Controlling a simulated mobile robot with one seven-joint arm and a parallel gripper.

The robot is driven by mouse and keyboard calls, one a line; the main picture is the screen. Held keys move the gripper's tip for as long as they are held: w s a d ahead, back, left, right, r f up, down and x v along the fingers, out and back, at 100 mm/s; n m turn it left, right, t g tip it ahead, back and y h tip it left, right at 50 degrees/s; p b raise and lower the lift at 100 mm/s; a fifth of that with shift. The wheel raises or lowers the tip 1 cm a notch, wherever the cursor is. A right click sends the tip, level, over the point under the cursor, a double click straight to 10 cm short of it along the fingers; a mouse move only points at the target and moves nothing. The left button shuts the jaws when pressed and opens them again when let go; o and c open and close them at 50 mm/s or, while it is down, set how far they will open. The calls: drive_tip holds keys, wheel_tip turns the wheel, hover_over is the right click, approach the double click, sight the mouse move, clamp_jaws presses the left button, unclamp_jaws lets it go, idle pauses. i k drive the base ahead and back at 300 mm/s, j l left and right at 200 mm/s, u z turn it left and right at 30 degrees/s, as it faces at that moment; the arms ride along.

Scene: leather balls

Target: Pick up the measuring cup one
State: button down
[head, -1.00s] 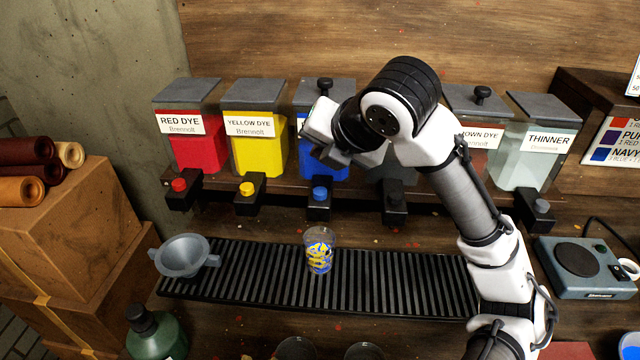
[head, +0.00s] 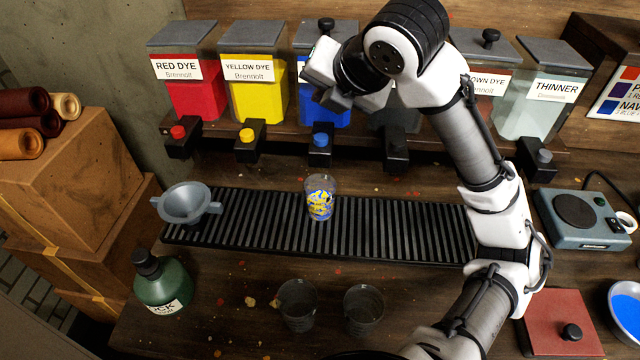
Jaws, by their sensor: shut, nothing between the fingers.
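A clear cup (head: 320,198) with blue and yellow splashes stands upright on the black ribbed drip tray (head: 400,228). Two dark grey see-through cups, a left one (head: 297,305) and a right one (head: 364,309), stand on the table in front of the tray. I cannot read any marking that tells which is measuring cup one. My gripper (head: 334,100) is shut and empty, high in front of the blue dye container and apart from all cups. My arm partly covers the containers behind it.
A grey funnel (head: 186,203) sits at the tray's left end, with a green bottle (head: 162,283) below it. Dye containers with taps line the back. A hot plate (head: 582,219), red board (head: 562,322) and blue-filled bowl (head: 626,309) are at right.

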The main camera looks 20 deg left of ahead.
sight(320, 189)
drive_tip(key=k+l, duration=0.2)
drive_tip(key=l, duration=0.2)
drive_tip(key=k+l, duration=0.2)
drive_tip(key=l, duration=0.2)
drive_tip(key=k+l, duration=0.25)
drive_tip(key=l, duration=0.15)
